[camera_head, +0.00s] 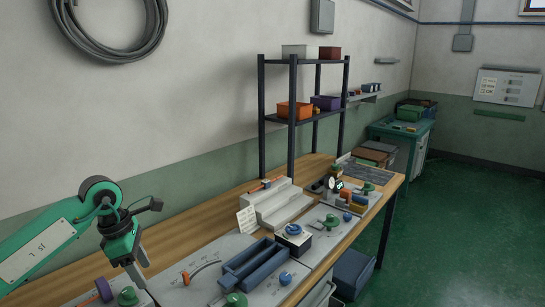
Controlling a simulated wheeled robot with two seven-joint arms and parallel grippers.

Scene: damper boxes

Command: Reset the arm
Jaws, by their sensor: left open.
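My left arm comes in from the left, green with a dark wrist. Its gripper (134,270) points down over the near left end of the wooden workbench (190,236). The jaws are open, and I see nothing between them. The gripper is beside a green knob (128,296) and a purple ring-shaped part (104,289). It is hard to tell how far above the bench the fingertips are. My right gripper does not show.
On the bench stand a blue open box (252,268), a box with a blue knob (293,238), a grey stepped block (273,204) and several knobs on grey panels. A dark shelf rack (291,120) rises behind. Green floor (455,240) is free at right.

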